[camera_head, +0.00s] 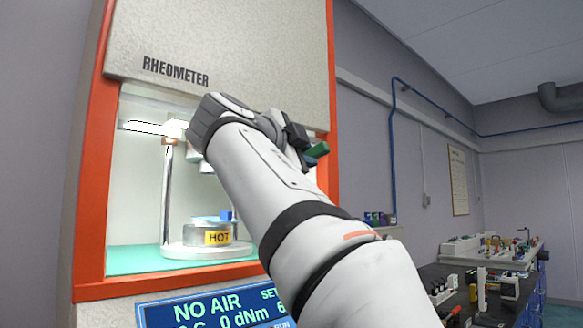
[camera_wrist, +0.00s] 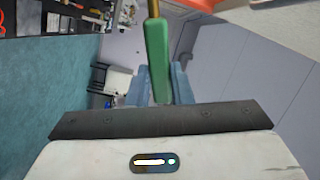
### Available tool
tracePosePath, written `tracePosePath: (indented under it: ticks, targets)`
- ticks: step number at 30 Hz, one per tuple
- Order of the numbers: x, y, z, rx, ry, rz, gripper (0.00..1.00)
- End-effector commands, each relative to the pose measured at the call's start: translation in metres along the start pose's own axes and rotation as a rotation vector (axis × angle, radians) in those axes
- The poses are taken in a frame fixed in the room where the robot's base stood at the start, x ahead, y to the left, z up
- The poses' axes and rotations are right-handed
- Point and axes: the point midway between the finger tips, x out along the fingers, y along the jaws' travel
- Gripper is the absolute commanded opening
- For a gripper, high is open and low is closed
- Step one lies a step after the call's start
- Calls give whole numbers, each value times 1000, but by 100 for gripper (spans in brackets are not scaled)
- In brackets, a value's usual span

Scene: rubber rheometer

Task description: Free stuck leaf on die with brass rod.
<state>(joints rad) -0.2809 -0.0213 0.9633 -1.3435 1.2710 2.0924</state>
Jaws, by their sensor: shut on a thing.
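The rheometer (camera_head: 225,40) stands open, and its lower die (camera_head: 190,237) with a yellow HOT label sits on a round plate inside. A thin light-blue piece, which looks like the leaf (camera_head: 204,219), lies on top of the die beside a small darker blue block. My gripper (camera_head: 312,158) is outside the chamber at its right edge, up and to the right of the die. It is shut on the green handle of the brass rod (camera_wrist: 153,10). In the wrist view the handle (camera_wrist: 157,50) runs up from between the blue fingers (camera_wrist: 158,85). The rod's tip is out of view.
The orange frame (camera_head: 334,90) borders the chamber. A metal post (camera_head: 167,195) stands at the chamber's left, and my arm hides much of its right side. A dark bench (camera_head: 520,290) with small items is at the right. The screen (camera_head: 215,308) reads NO AIR.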

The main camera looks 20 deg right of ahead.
Motion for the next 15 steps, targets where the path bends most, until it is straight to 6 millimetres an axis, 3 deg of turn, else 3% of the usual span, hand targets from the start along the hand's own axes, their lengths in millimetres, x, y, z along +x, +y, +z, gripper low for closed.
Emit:
tracePosePath:
  ticks: [15]
  targets:
    - [-16,24,-56,4,1,-1,0]
